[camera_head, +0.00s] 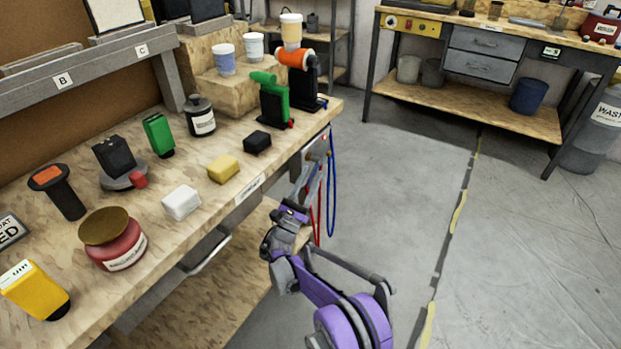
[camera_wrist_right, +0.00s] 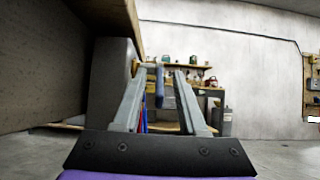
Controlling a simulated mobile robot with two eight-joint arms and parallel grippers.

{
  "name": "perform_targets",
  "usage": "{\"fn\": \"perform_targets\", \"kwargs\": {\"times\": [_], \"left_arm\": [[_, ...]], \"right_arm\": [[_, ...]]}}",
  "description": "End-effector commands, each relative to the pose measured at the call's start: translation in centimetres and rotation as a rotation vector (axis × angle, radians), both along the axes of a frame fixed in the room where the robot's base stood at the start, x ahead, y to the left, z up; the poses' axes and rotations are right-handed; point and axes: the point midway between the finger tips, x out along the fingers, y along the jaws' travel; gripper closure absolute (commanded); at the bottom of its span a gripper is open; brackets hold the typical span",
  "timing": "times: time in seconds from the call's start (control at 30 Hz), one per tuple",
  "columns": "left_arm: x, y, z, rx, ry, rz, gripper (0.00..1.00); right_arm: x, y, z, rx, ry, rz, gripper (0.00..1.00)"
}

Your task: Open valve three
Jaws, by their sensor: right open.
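My right gripper (camera_head: 312,172) is at the near right end of the wooden workbench (camera_head: 110,297), beside a grey panel with red and blue hoses (camera_head: 332,190) hanging below. In the right wrist view the gripper (camera_wrist_right: 160,76) is open. A narrow blue-grey upright piece (camera_wrist_right: 160,87), perhaps a valve handle, shows between its fingers; I cannot tell its distance or whether it touches them. No valve number is readable, so I cannot tell which one is valve three. My left gripper is not in view.
The bench top holds a green drill (camera_head: 273,99), an orange drill (camera_head: 303,78), a yellow block (camera_head: 223,168) and a red jar (camera_head: 117,248). A drawer handle (camera_head: 206,255) sticks out from the bench front. Open floor (camera_head: 400,200) lies to the right. A second workbench (camera_head: 470,102) stands behind.

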Motion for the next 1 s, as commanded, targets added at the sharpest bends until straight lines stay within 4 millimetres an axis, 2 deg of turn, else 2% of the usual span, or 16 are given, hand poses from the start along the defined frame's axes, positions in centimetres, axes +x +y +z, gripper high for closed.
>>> {"fn": "perform_targets", "kwargs": {"times": [0.17,0.6,0.77,1.0], "left_arm": [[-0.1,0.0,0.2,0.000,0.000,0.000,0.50],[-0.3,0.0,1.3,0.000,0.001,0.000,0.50],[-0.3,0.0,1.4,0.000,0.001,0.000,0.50],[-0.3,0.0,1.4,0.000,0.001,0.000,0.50]], "right_arm": [[-1.0,0.8,-0.8,0.001,-0.001,0.002,0.59],[-6.3,4.6,-5.5,0.000,0.000,0.001,0.59],[-7.1,5.1,-6.2,0.001,0.000,0.001,0.59],[-7.1,5.2,-6.3,0.000,0.000,0.000,0.59]]}}
